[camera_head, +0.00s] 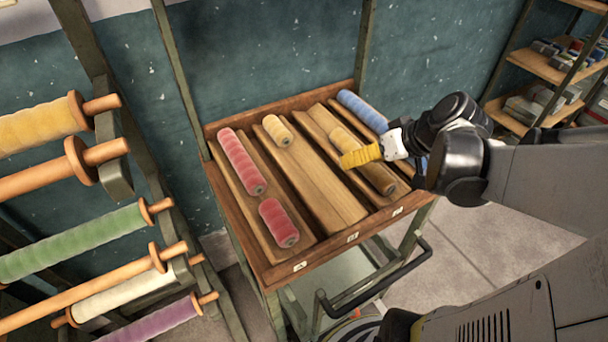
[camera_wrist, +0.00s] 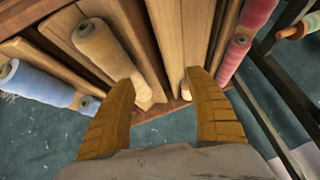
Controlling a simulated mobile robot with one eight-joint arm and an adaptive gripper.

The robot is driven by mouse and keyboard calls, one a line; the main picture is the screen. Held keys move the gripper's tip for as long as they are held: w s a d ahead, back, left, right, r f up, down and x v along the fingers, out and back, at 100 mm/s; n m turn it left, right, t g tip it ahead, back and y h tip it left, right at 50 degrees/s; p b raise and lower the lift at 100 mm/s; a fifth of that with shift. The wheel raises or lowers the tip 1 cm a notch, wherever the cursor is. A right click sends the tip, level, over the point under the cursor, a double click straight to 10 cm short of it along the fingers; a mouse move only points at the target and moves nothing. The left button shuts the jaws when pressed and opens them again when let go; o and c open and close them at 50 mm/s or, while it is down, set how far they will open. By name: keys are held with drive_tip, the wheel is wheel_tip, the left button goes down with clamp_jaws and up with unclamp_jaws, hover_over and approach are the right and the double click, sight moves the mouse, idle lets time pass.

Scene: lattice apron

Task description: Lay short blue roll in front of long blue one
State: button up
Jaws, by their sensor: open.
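My gripper (camera_head: 352,158) has yellow fingers, spread apart and empty, above the right half of the sloping rack. It also shows in the wrist view (camera_wrist: 162,110). The long blue roll (camera_head: 362,112) lies at the back of the rightmost channel; its grey-cored end (camera_wrist: 88,105) shows in the wrist view. Another blue roll (camera_wrist: 38,83), seemingly the short one, lies in front of it in the same channel. In the head view my arm hides most of that front roll (camera_head: 420,164). I cannot tell whether the two blue rolls touch.
The wooden rack (camera_head: 275,275) has labels on its front edge. A long red roll (camera_head: 240,160) has a short red roll (camera_head: 277,220) in front. A yellow roll (camera_head: 277,131) and tan rolls (camera_head: 377,177) lie between red and blue. Spools (camera_head: 75,240) hang at the left.

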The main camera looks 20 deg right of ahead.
drive_tip(key=s+a+r+h, duration=0.1)
drive_tip(key=s+a+r, duration=0.1)
drive_tip(key=a, duration=0.6)
drive_tip(key=s+a+r+h, duration=0.1)
drive_tip(key=s+a, duration=0.2)
drive_tip(key=a, duration=0.5)
drive_tip(key=shift+r, duration=0.4)
